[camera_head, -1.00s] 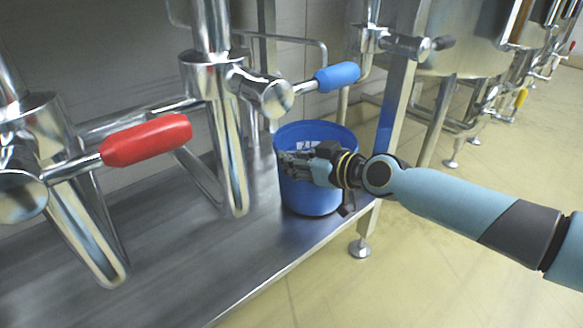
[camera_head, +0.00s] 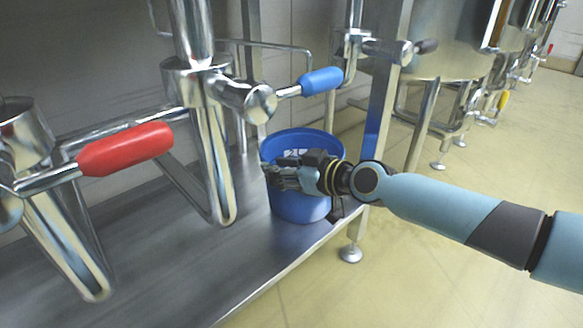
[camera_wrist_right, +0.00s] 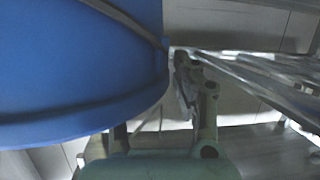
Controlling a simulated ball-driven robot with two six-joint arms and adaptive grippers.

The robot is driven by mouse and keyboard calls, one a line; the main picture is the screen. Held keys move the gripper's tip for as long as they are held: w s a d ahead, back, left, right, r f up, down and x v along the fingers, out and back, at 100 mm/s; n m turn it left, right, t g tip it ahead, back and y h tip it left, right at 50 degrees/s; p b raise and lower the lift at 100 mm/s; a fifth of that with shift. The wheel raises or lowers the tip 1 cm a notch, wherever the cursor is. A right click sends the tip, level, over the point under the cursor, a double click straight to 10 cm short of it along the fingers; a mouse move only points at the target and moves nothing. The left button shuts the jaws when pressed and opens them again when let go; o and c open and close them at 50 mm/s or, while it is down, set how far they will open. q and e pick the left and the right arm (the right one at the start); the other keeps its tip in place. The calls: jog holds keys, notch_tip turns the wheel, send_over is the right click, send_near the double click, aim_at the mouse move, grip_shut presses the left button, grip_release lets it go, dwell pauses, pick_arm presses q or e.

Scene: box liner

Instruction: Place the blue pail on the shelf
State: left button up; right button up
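The blue pail (camera_head: 290,208) stands upright on the metal shelf (camera_head: 215,258), near its right end, below the blue-handled valve. My right gripper (camera_head: 272,174) is in front of the pail's upper part, with its fingers pointing left across it. In the right wrist view the pail (camera_wrist_right: 75,65) fills the upper left, with a dark line across its side. One finger of my right gripper (camera_wrist_right: 190,88) shows just right of the pail's edge; the other is mostly hidden. I cannot tell whether the fingers are closed on the pail. My left gripper is not in view.
A red valve handle (camera_head: 125,150) and a blue valve handle (camera_head: 321,80) stick out on steel pipes above the shelf. A steel leg (camera_head: 383,85) rises right behind the pail. The shelf's front left surface is bare, and the tiled floor at right is open.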

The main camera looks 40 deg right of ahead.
jog(key=shift+s+d+r, duration=0.1)
jog(key=shift+s+r, duration=0.05)
jog(key=shift+s, duration=0.25)
jog(key=p+v, duration=0.2)
jog(key=v, duration=0.8)
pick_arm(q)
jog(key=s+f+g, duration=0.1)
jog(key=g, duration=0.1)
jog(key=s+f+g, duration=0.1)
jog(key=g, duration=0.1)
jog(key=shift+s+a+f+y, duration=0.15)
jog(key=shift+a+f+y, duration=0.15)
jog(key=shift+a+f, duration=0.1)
pick_arm(e)
jog(key=s+a+f+g+h, duration=0.1)
jog(key=s+a+f, duration=0.1)
jog(key=s, duration=0.4)
jog(key=s+a+f+m+g, duration=0.1)
jog(key=s+a+f+g, duration=0.1)
jog(key=s+a, duration=0.2)
jog(key=s+a+f+m+g+h, duration=0.1)
jog(key=s+a+f, duration=0.1)
jog(key=s, duration=0.6)
jog(key=shift+s+a+g+h, duration=0.3)
jog(key=shift+s+a, duration=0.1)
jog(key=shift+a, duration=0.35)
pick_arm(q)
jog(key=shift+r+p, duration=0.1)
jog(key=shift+p, duration=0.2)
